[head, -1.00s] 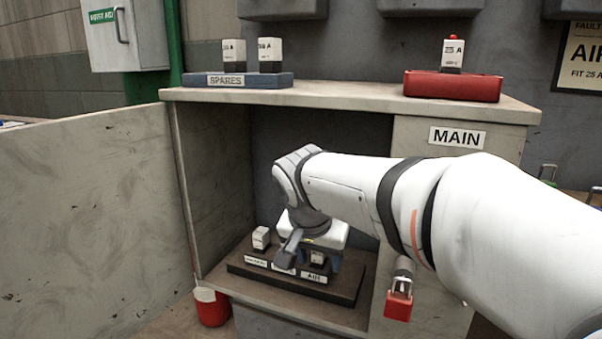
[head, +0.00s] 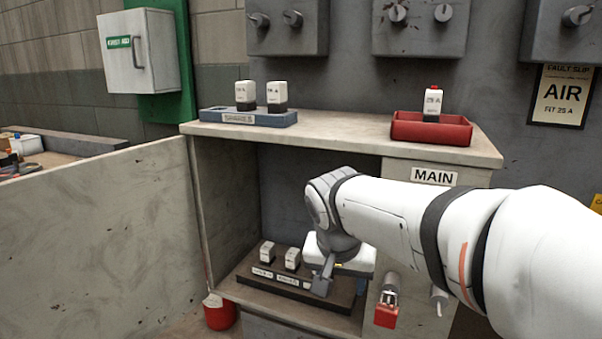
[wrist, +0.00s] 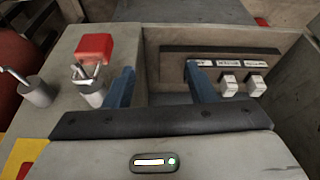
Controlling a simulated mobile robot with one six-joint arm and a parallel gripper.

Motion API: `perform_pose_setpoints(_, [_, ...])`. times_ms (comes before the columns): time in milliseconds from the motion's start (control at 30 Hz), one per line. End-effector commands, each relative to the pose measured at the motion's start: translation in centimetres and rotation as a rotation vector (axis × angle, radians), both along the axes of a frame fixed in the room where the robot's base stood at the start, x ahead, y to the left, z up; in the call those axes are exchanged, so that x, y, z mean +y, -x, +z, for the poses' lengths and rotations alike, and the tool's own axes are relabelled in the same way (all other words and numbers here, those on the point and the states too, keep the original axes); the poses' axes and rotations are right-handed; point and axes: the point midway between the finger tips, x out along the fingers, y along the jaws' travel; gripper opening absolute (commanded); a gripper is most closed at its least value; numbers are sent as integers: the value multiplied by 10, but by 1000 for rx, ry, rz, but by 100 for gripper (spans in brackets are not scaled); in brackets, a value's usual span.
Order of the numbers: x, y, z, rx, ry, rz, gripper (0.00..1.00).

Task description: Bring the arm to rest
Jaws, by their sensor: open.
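My gripper (wrist: 161,88) is open, its two blue fingers apart with nothing between them in the wrist view. In the head view my gripper (head: 342,264) is low in the cabinet opening, at the right end of a dark fuse board (head: 345,303), and its fingers are mostly hidden. Two white fuses, a left one (head: 267,252) and a right one (head: 292,259), stand on the board. My gripper hides the board's right end.
A tall panel (head: 100,230) stands left of the cabinet. The cabinet top (head: 340,132) bears a blue spares tray (head: 270,120) with two fuses and a red tray (head: 430,132) with one fuse. A red block switch (head: 386,316) is right of my gripper, below the MAIN label (head: 433,176).

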Motion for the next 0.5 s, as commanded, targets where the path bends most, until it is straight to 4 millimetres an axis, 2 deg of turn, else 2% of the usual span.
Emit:
perform_pose_setpoints(33, [-6,5,21,7,0,8,51])
perform_pose_setpoints(500, [-56,72,121,85,-15,164,51])
